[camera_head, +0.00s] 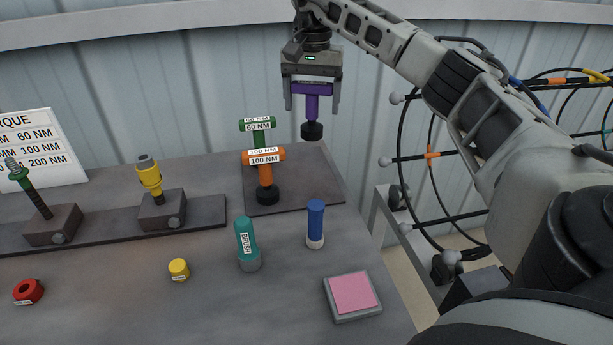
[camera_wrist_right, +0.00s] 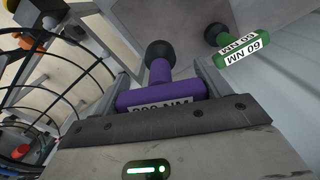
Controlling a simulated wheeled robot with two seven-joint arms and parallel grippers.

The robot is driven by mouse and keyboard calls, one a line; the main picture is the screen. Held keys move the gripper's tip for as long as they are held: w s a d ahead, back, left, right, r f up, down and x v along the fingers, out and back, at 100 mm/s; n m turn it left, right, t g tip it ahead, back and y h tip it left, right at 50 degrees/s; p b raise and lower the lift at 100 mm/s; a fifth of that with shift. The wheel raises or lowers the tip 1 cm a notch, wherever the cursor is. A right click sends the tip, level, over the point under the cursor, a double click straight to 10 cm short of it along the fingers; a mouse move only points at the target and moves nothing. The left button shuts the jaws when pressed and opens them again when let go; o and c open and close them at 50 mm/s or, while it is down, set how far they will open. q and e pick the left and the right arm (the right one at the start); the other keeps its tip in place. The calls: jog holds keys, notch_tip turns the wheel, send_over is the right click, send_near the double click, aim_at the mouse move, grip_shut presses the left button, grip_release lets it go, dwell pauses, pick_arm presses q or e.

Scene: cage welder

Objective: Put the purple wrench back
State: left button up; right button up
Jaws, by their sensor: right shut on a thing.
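The purple wrench (camera_head: 311,103) is a T-shaped tool with a black socket end. My right gripper (camera_head: 311,92) is shut on its crossbar and holds it upright, socket down, above the back right of the table. In the right wrist view the purple wrench (camera_wrist_right: 162,92) sits between the fingers, its label partly hidden, seemingly 200 NM. The green 60 NM wrench (camera_head: 258,127) and the orange 100 NM wrench (camera_head: 264,170) stand on a dark mat (camera_head: 315,188), left of the held wrench. The green one also shows in the right wrist view (camera_wrist_right: 240,48). My left gripper is out of view.
A torque sign (camera_head: 40,150) stands at the back left. Two blocks with fittings (camera_head: 162,210) sit on a dark strip. A teal brush (camera_head: 247,243), blue cylinder (camera_head: 315,224), pink pad (camera_head: 352,293), yellow cap (camera_head: 179,269) and red ring (camera_head: 28,291) lie in front. Cage bars with cables are at right.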

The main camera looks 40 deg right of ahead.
notch_tip(320, 180, down, 10)
jog(key=shift+r, duration=0.15)
dwell(0.3)
jog(key=o, duration=1.6)
notch_tip(320, 180, up, 12)
jog(key=shift+r, duration=0.1)
